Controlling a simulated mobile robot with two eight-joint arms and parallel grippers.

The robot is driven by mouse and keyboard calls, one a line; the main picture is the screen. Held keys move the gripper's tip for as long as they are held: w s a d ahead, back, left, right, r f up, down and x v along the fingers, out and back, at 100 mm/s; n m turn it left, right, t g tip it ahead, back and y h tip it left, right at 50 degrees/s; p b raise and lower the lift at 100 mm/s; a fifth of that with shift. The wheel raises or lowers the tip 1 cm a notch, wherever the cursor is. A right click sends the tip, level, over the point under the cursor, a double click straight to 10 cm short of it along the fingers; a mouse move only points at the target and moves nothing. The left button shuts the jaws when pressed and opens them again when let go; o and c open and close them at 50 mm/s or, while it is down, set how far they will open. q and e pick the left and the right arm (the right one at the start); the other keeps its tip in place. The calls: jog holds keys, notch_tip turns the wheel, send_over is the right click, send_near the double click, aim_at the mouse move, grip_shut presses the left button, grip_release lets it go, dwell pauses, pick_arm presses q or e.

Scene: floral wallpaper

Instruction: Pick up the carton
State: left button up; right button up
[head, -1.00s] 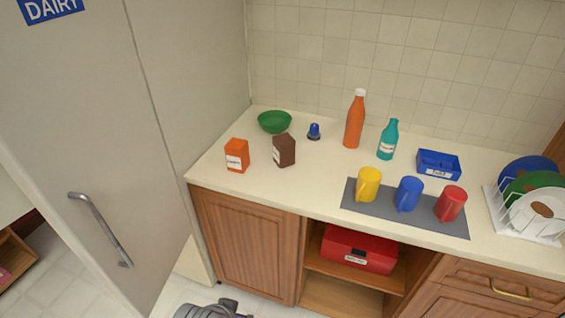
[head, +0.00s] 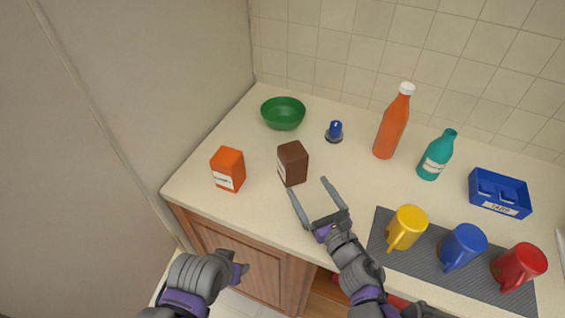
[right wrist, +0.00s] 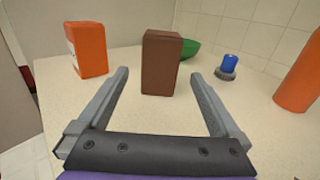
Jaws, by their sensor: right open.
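A brown carton (head: 293,163) with a white label stands upright on the counter. An orange carton (head: 228,169) with a white label stands to its left. My right gripper (head: 310,187) is open and empty, low over the counter on the near side of the brown carton. In the right wrist view the brown carton (right wrist: 161,62) stands ahead between the two spread fingers, not visibly touched by them. The orange carton (right wrist: 88,50) is outside the left finger there. My left gripper (head: 238,268) is in front of the counter edge, and its fingers are hard to make out.
A green bowl (head: 283,113) and a blue-topped object (head: 335,131) stand behind the brown carton. Orange (head: 391,125) and teal (head: 436,156) bottles, a blue box (head: 499,194) and several mugs on a grey mat (head: 415,264) are to the right. A tall grey panel (head: 130,110) borders the left.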

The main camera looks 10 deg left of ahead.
aim_at(298, 170)
jog(key=shift+s+f+b, duration=0.25)
jog(key=shift+f+b, duration=0.05)
jog(key=shift+f, duration=0.5)
jog(key=shift+w+f, duration=0.15)
jog(key=shift+w, duration=0.2)
jog(key=x, duration=0.6)
jog(key=shift+d, duration=0.1)
jog(key=w+a, duration=0.1)
jog(key=w+a+r+p, duration=0.1)
jog(key=w, duration=0.1)
jog(key=shift+w+a+r, duration=0.2)
jog(key=shift+w+a, duration=0.05)
jog(key=shift+a, duration=0.1)
jog(key=shift+w+a, duration=0.2)
jog(key=shift+w, duration=0.1)
jog(key=shift+s, duration=0.1)
jog(key=c, duration=1.6)
